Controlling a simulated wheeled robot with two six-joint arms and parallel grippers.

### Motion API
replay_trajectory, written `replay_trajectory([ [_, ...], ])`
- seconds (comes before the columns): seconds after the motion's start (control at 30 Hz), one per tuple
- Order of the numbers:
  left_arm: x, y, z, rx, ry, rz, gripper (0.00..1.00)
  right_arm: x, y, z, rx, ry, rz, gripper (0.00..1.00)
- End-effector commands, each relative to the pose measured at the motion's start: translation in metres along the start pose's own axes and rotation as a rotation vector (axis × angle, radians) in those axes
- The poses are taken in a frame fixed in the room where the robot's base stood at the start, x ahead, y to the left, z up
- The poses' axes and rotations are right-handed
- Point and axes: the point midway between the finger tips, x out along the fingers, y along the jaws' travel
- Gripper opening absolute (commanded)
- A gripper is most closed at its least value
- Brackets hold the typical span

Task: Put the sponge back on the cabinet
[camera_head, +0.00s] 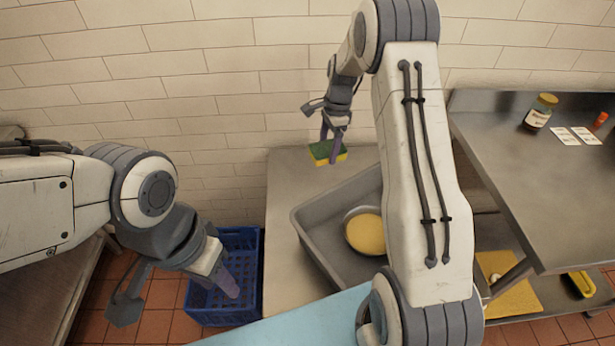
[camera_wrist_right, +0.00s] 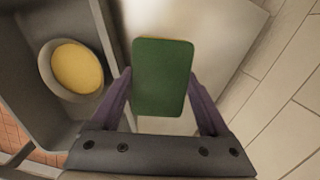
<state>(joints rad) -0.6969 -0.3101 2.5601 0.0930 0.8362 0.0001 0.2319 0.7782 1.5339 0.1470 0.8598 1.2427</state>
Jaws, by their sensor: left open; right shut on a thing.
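The sponge (camera_head: 328,153), green on one face and yellow on the other, is at the back of the grey metal top (camera_head: 284,190) by the wall. My right gripper (camera_head: 332,146) reaches down to it and is shut on it. In the right wrist view the green face of the sponge (camera_wrist_right: 163,77) shows between the two purple fingers (camera_wrist_right: 160,100). Whether the sponge touches the top below it I cannot tell. My left gripper (camera_head: 178,290) is open and empty, above and beside the blue crate at the lower left.
A grey sink basin (camera_head: 311,222) holds a round bowl with yellow contents (camera_head: 366,232), which also shows in the wrist view (camera_wrist_right: 77,68). The blue crate (camera_head: 240,245) stands on the floor. A metal table (camera_head: 540,190) at right carries a jar (camera_head: 539,112) and cards (camera_head: 565,136).

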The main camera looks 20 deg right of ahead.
Motion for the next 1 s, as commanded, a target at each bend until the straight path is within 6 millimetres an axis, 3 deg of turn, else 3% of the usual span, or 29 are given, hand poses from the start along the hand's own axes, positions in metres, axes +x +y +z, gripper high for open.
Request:
replay_trajectory([
  [0.03,0.014,-0.001,0.001,0.0,0.0,0.0,0.41,0.005,-0.009,-0.01,0.103,0.001,-0.017,0.27],
  [0.33,0.058,-0.004,0.003,0.001,0.0,0.0,0.41,-0.003,-0.044,-0.057,0.723,-0.002,-0.088,0.27],
  [0.43,0.082,-0.006,0.004,0.001,0.0,0.0,0.41,0.011,-0.051,-0.072,0.9,-0.004,-0.106,0.27],
  [0.6,0.106,-0.008,0.006,0.001,0.0,0.0,0.41,0.032,-0.055,-0.083,1.018,-0.006,-0.119,0.27],
  [0.77,0.114,-0.008,0.006,0.001,0.0,0.0,0.41,0.043,-0.056,-0.086,1.052,-0.006,-0.123,0.27],
  [0.87,0.115,-0.008,0.006,0.001,0.0,0.0,0.41,0.048,-0.059,-0.081,1.055,-0.005,-0.123,0.27],
  [1.0,0.112,-0.008,0.006,0.001,0.0,0.0,0.41,0.066,-0.072,-0.061,1.054,-0.005,-0.121,0.27],
])
